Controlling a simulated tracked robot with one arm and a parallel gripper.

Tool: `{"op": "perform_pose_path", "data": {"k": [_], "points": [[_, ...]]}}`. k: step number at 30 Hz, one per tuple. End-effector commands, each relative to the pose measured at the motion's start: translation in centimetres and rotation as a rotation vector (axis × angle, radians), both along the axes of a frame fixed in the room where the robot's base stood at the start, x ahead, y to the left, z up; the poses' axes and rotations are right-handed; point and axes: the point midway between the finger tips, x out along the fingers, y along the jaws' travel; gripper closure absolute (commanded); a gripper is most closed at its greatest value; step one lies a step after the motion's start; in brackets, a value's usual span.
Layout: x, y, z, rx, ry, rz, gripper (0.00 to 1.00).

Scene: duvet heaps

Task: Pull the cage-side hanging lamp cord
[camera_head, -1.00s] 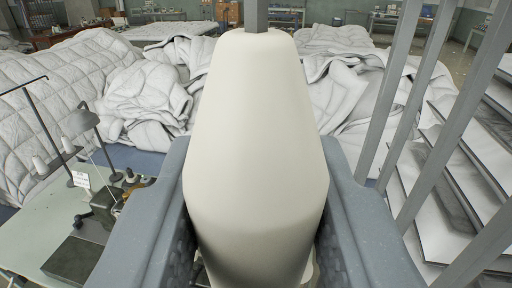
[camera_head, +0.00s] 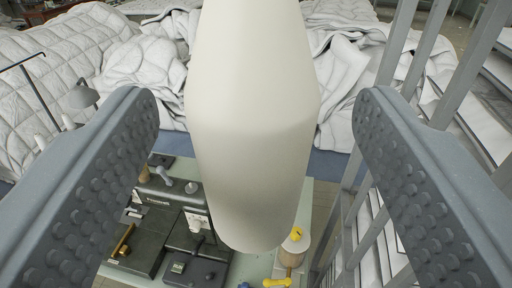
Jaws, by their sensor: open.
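A large pale, tapered piece (camera_head: 252,130), which looks like the pull end of the hanging lamp cord, hangs upright in the middle of the view. Its rounded lower end shows; its top is cut off by the upper edge, and the cord is out of view. My gripper (camera_head: 258,115) is open, with one studded grey finger on each side of the piece. Clear gaps show between the fingers and the piece. The grey cage bars (camera_head: 392,60) stand to the right.
White duvet heaps (camera_head: 60,75) lie behind. Shelves stand beyond the bars at right.

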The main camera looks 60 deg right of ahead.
Motion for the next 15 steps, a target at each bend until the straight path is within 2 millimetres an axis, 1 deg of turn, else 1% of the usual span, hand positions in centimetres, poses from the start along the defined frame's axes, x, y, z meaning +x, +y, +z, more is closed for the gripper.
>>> {"op": "perform_pose_path", "data": {"k": [1,15], "points": [[-0.3,0.4,-0.2,-0.001,-0.002,0.001,0.36],[-2.6,3.7,-0.2,0.0,-0.001,0.0,0.36]]}}
